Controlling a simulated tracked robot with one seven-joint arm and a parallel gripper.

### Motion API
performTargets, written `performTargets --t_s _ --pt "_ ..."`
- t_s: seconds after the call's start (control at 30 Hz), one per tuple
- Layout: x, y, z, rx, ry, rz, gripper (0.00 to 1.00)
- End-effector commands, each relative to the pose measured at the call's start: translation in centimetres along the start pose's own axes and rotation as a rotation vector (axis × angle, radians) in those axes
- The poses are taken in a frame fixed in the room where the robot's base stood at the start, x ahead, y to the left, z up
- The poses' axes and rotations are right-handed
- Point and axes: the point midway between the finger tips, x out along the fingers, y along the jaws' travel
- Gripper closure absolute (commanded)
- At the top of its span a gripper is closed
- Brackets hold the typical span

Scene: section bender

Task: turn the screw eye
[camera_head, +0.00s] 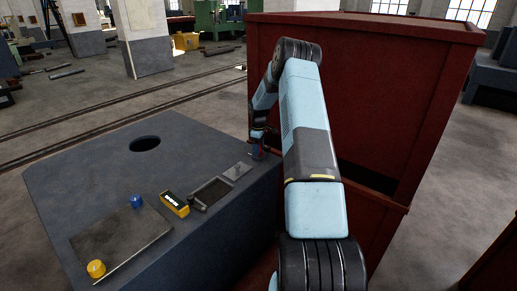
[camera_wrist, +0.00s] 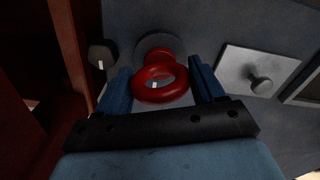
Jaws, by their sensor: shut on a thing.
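The screw eye (camera_wrist: 160,80) is a red ring on a short red shank in the middle of the wrist view. Its shank meets a round grey base on the grey surface. My gripper (camera_wrist: 162,84) has its two blue fingers on either side of the ring and is shut on it. In the head view my gripper (camera_head: 259,146) is small and dark at the right edge of the grey block, and a bit of red shows there. The ring's contact with the fingers is partly hidden.
A light plate with a knob (camera_wrist: 260,80) lies right of the ring. A dark round knob (camera_wrist: 103,53) stands to the left. A tall red cabinet (camera_head: 370,90) rises close behind my arm. The grey block (camera_head: 90,170) carries a yellow device (camera_head: 174,204), a blue knob (camera_head: 137,201) and a yellow knob (camera_head: 96,268).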

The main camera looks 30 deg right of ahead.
Motion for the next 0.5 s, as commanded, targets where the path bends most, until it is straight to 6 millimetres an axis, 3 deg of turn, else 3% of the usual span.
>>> performTargets --t_s 0.27,0.3,0.5 --pt "-0.25 0.19 -0.16 0.0 0.004 0.006 0.62" --pt "-0.25 0.19 -0.16 0.0 0.004 0.006 0.31" --pt "-0.17 0.12 -0.1 0.001 0.003 0.004 0.12"
